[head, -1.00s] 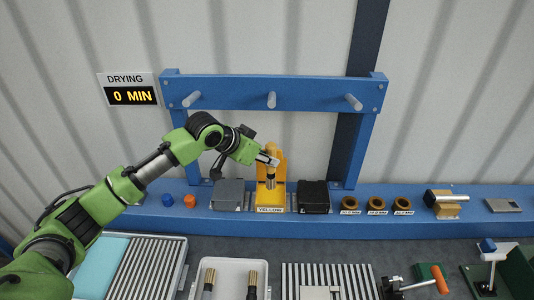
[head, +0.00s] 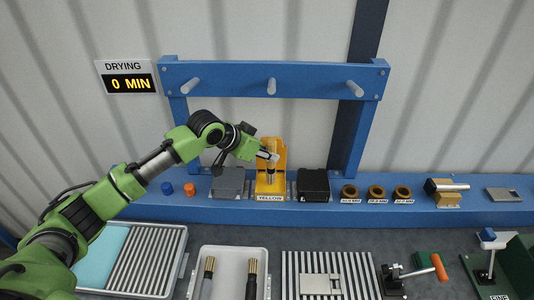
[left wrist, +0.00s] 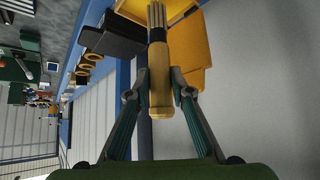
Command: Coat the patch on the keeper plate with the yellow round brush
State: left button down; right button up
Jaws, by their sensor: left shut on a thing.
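My left gripper (head: 268,157) is shut on the yellow round brush (left wrist: 159,90), whose handle is yellow and whose ferrule and bristles are at the far end. My right gripper is out of view.
A grey box (head: 229,181) and a black box (head: 313,184) flank the holder closely. Several brown rings (head: 376,191) sit on the blue shelf to the right. Pegs of the blue rack (head: 275,70) project above.

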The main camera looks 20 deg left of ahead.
aim_at(271, 140)
pick_arm(q)
jog(key=shift+f, duration=0.55)
jog(key=shift+s+f, duration=0.15)
dwell(1.0)
jog(key=shift+s+f, duration=0.1)
jog(key=shift+f, duration=0.15)
dwell(0.5)
jog(key=shift+w+r+p, duration=0.15)
jog(key=shift+r+p, duration=0.25)
jog(key=shift+r, duration=1.5)
jog(key=shift+w+r+p, duration=0.1)
jog(key=shift+r+p, duration=0.3)
jog(key=shift+r, duration=1.5)
